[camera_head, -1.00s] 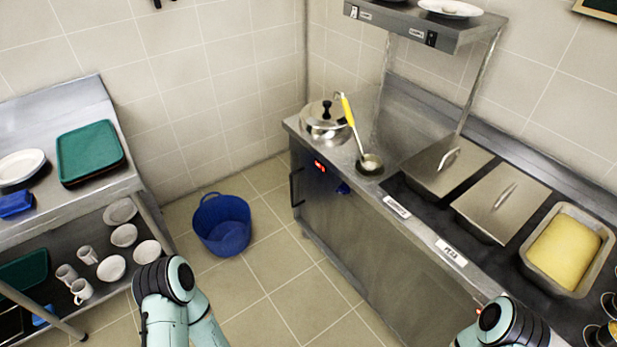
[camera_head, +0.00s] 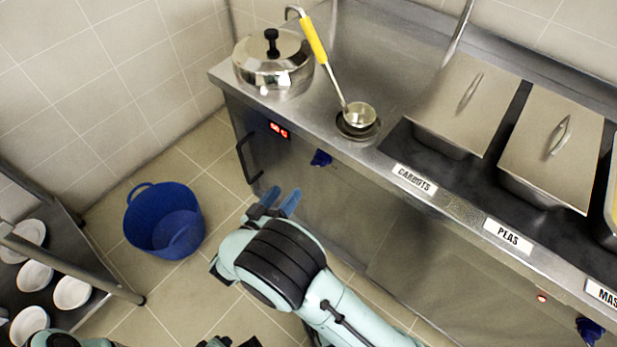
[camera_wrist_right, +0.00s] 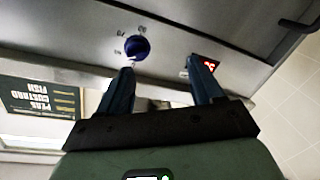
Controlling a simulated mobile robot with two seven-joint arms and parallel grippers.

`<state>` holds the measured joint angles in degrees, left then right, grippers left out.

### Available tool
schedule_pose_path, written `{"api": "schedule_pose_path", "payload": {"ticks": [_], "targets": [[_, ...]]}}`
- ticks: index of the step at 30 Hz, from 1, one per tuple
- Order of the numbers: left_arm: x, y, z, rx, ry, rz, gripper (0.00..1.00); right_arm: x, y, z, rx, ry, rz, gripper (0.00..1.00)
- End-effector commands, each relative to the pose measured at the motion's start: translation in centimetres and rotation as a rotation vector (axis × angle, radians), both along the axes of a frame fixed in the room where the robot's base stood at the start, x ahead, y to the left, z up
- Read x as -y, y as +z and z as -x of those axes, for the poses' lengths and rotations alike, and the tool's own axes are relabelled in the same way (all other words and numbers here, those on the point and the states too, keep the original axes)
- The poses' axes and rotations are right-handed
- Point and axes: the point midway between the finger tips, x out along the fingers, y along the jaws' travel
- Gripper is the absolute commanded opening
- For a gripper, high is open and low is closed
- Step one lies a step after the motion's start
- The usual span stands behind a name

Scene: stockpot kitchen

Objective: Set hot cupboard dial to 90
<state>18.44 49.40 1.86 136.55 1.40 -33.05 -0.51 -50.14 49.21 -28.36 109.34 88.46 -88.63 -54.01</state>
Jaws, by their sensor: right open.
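The hot cupboard (camera_head: 310,200) is the steel counter unit. Its blue dial (camera_head: 321,158) is on the front panel, right of a small red lit display (camera_head: 279,130). My right gripper (camera_head: 281,197) is open and empty, low in front of the panel, apart from the dial. In the right wrist view its two fingers (camera_wrist_right: 160,75) point at the panel. The dial (camera_wrist_right: 137,47) shows beyond the left fingertip, and the display (camera_wrist_right: 208,65) by the right fingertip. Marks around the dial are too small to read surely.
A second blue dial (camera_head: 590,331) is at the lower right. A door handle (camera_head: 247,160) juts out left of the display. On top are a lidded pot (camera_head: 272,68) and a ladle (camera_head: 325,60). A blue bucket (camera_head: 163,220) stands on the floor.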

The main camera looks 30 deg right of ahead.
Motion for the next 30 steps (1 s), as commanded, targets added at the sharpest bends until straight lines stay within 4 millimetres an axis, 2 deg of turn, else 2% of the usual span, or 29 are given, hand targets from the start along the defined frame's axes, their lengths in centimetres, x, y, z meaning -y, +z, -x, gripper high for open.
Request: {"api": "schedule_pose_path", "payload": {"ticks": [1, 3, 8, 13, 24, 30], "targets": [[-0.2, -1.3, -0.5, 0.01, 0.004, -0.005, 0.43, -1.1, 0.5, 0.5, 0.018, -0.041, 0.018, 0.66], [-0.4, -1.8, -1.0, 0.022, 0.009, -0.01, 0.43, -1.8, 1.5, 1.4, 0.026, -0.092, 0.037, 0.66], [-0.7, -2.2, -1.5, 0.034, 0.014, -0.018, 0.43, -1.8, 2.6, 2.1, 0.028, -0.146, 0.051, 0.66], [-1.0, -2.9, -1.6, 0.036, 0.02, -0.024, 0.43, 0.6, 2.6, 1.3, 0.027, -0.148, 0.051, 0.66], [-1.5, -6.4, 2.2, -0.093, 0.024, -0.017, 0.43, 7.5, 2.5, -1.6, 0.027, -0.146, 0.049, 0.66], [-1.7, -7.3, 3.5, -0.136, 0.026, -0.014, 0.43, 9.6, 2.5, -2.5, 0.027, -0.143, 0.05, 0.66]]}}
